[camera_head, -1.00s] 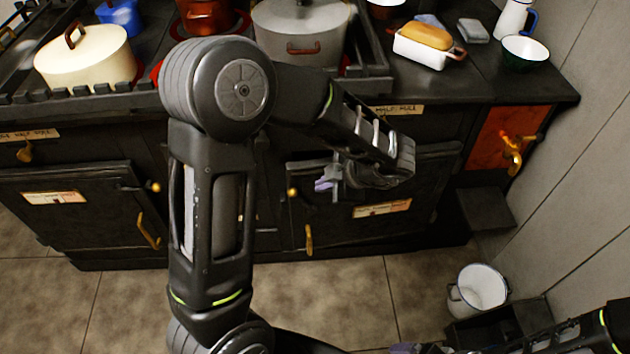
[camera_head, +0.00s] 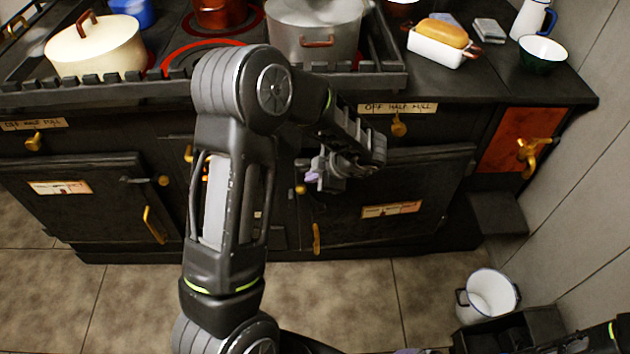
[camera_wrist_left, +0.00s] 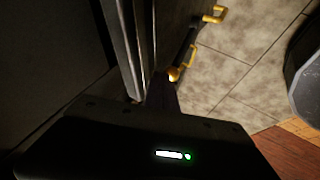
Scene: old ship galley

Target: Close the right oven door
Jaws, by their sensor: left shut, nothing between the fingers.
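The right oven door (camera_head: 345,210) is a black panel with a paper label and a brass handle (camera_head: 316,238) low at its left edge. Its top edge shows as a ledge; I cannot tell exactly how far it stands from the stove front. My left gripper (camera_head: 316,180) is shut and empty, in front of the door's upper left part; whether it touches is unclear. My left forearm covers part of the stove between the two doors. In the left wrist view a door edge (camera_wrist_left: 122,50) runs close beside the gripper.
The left oven door (camera_head: 100,205) is on the left of the stove. A white bucket (camera_head: 490,294) stands on the floor at the right, near the wall. Pots and a butter dish (camera_head: 436,51) are on top.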

